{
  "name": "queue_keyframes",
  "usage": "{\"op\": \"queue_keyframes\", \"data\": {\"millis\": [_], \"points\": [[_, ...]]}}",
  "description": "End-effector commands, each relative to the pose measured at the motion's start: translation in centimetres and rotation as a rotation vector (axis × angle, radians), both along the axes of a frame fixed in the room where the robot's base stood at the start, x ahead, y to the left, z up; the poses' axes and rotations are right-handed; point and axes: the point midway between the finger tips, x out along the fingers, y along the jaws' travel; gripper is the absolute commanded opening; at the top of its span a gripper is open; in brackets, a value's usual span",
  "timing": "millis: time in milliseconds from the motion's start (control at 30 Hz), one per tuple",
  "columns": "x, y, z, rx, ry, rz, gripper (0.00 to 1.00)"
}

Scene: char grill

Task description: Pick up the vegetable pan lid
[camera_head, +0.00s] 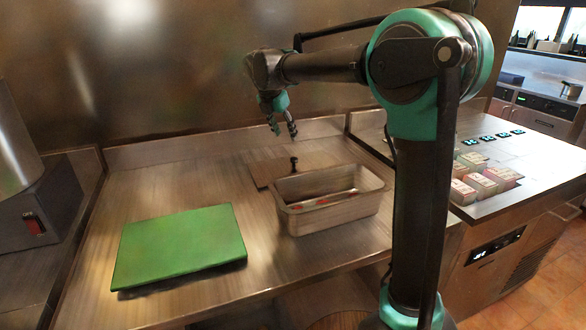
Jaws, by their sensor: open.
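The vegetable pan lid (267,171) appears to be the flat metal panel with a small black knob (294,162). It lies on the steel counter behind a rectangular metal pan (290,218), which hides part of its front edge. The pan is uncovered and shows some red and pale contents. My gripper (284,131) is open and empty, pointing down in the air above the lid and slightly left of the knob. It does not touch the lid.
A green cutting board (180,245) lies on the counter at the left. A steel back wall (200,85) rises behind the counter. Several small labelled containers (480,184) stand on the right-hand surface. The counter between board and pan is clear.

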Motion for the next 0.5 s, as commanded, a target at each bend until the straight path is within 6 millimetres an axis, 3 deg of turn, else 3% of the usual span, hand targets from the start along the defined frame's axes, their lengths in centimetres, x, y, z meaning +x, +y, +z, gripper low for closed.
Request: {"op": "queue_keyframes", "data": {"millis": [300, 500], "points": [[2.2, -1.5, -5.8, 0.001, 0.000, -0.002, 0.49], [3.0, -2.0, -8.0, 0.000, 0.000, -0.001, 0.49]]}}
